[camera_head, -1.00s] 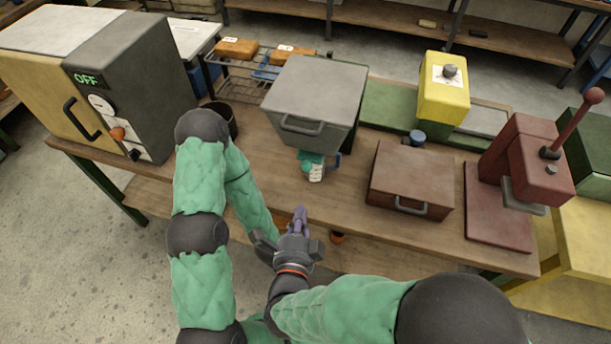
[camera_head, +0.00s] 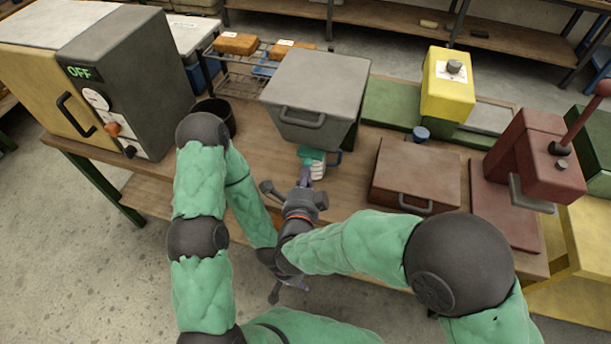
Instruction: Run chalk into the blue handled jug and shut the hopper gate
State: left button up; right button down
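The grey hopper (camera_head: 316,88) stands on the bench with a handle on its front. I cannot tell the jug from the gate here. Contact is unclear. My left gripper (camera_head: 287,290) is low, in front of the bench, partly hidden by my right forearm. The finger gaps of both are unclear. No chalk is visible.
A brown lidded box (camera_head: 416,177) and a red lever press (camera_head: 530,160) stand right of the hopper. A dark pot (camera_head: 217,117) and a grey-yellow machine marked OFF (camera_head: 130,85) stand left. A yellow block (camera_head: 447,85) is behind on green. Bare bench shows left of the hopper.

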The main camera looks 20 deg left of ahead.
pick_arm(q)
jog(key=shift+s+f+b, duration=0.1)
jog(key=shift+f+b, duration=0.4)
jog(key=shift+b, duration=0.1)
pick_arm(e)
jog(key=shift+w+r, duration=0.1)
jog(key=shift+w, duration=0.8)
